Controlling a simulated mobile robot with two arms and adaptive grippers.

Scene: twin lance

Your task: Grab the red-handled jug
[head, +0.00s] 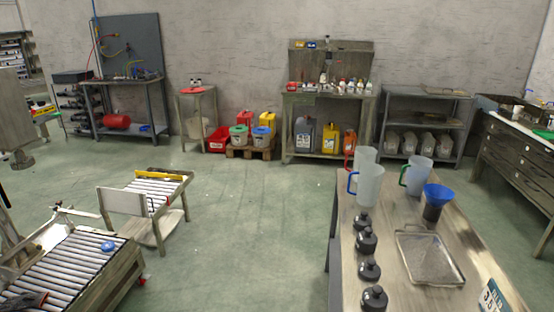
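The red-handled jug (366,156) is a translucent white jug at the far end of the wooden bench on the right. Its red handle (349,158) points left. A blue-handled jug (369,186) stands just in front of it and hides its lower part. A green-handled jug (419,177) stands to the right. All three look upright.
The bench (385,230) also holds several black bottles (367,240), a blue funnel (438,193) on a dark container and a metal tray (430,257). A roller conveyor (70,265) stands lower left. The green floor (240,240) between is clear.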

